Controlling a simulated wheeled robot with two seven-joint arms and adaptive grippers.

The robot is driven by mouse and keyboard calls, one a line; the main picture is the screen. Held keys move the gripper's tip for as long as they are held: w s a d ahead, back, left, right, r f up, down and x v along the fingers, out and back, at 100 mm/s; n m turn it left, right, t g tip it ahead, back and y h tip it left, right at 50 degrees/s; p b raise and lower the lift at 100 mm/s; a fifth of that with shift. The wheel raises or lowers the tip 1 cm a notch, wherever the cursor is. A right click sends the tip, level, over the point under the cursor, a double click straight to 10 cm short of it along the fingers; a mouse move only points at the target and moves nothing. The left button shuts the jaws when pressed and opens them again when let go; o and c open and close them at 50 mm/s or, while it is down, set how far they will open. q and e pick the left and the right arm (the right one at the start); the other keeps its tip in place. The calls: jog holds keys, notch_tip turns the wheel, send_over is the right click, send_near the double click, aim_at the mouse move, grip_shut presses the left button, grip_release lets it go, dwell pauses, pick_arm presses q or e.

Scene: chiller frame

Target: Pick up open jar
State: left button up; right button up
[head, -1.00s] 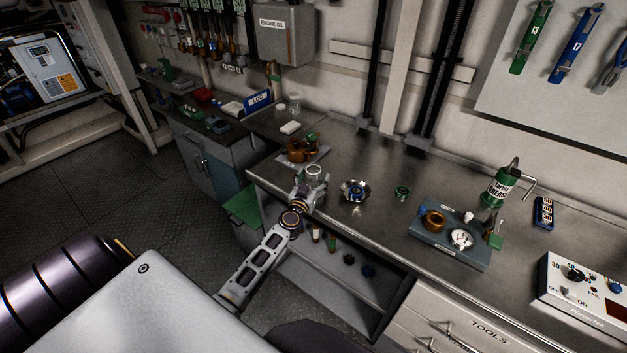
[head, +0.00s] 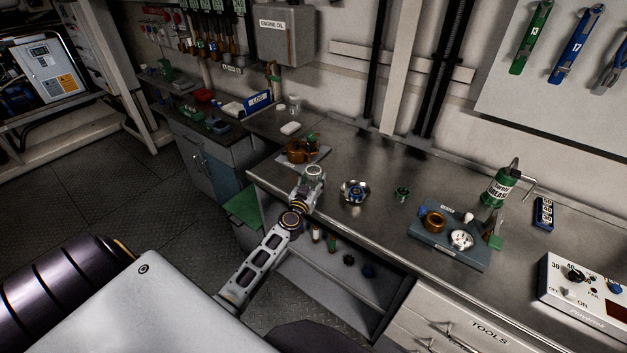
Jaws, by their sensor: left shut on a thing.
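A small clear jar (head: 315,171) with a pale, round top rim is at the left front part of the metal workbench. My left gripper (head: 311,183) reaches it from the front and is shut on it. The fingers hide much of the jar's lower part, and I cannot tell whether its base touches the bench. My right gripper is not in view.
A tray with brown jars (head: 300,151) stands just behind the held jar. A metal dish (head: 354,192) with blue parts and a small green-topped item (head: 402,193) are to the right. A blue-grey tray (head: 447,246) and a grease can (head: 497,188) stand farther right.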

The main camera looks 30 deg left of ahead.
aim_at(313, 163)
pick_arm(q)
jog(key=shift+r, duration=0.15)
jog(key=shift+r+p, duration=2.5)
jog(key=shift+r, duration=2.25)
